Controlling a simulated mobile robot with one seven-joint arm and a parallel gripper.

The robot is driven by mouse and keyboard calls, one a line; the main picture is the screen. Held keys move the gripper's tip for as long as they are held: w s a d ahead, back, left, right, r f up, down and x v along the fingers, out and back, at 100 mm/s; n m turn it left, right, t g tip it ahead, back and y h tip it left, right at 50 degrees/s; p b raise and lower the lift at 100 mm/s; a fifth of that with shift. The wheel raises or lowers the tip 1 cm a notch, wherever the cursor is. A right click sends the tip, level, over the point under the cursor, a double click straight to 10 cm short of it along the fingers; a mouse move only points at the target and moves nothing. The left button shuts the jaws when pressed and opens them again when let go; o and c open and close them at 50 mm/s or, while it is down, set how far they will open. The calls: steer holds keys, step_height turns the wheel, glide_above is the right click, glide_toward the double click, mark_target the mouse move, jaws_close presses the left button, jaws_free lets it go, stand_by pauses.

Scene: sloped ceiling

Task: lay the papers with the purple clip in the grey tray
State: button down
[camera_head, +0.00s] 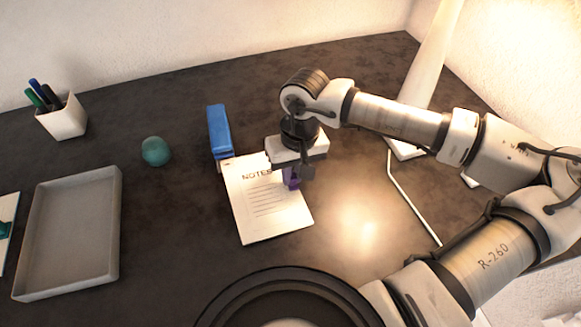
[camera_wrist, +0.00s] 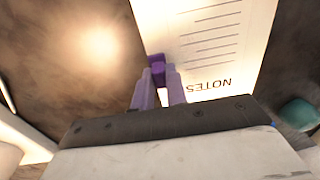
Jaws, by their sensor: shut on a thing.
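The papers (camera_head: 258,212) are a white sheet headed NOTES, lying on the dark desk in the middle of the head view. They also show in the wrist view (camera_wrist: 210,40). The purple clip (camera_wrist: 157,66) sits at the papers' edge, and in the head view the clip (camera_head: 291,177) is partly hidden by my gripper. My gripper (camera_wrist: 160,88) is shut on the purple clip, pointing down at the papers' right edge. The grey tray (camera_head: 112,238) stands empty at the left of the head view.
A blue stapler-like object (camera_head: 219,131) touches or nearly touches the papers' top edge. A teal ball (camera_head: 156,151) lies between it and the tray. A white pen cup (camera_head: 63,119) stands at the back left. A lamp (camera_head: 428,65) stands at the right. Dark desk is clear between papers and tray.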

mark_target(299, 201)
steer(key=shift+s+d+b, duration=0.25)
steer(key=shift+s, duration=0.45)
steer(key=shift+s+d+b, duration=0.2)
steer(key=shift+s+d, duration=0.05)
steer(key=shift+s, duration=0.5)
steer(key=shift+s+d+b, duration=0.25)
steer(key=shift+s, duration=0.45)
steer(key=c, duration=1.3)
jaws_free()
steer(key=shift+c, duration=0.2)
step_height(299, 201, up, 14)
steer(key=d, duration=0.1)
steer(key=shift+w+d+f+b, duration=0.15)
steer(key=shift+w+b, duration=0.05)
steer(key=shift+b, duration=0.2)
steer(key=shift+s, duration=0.1)
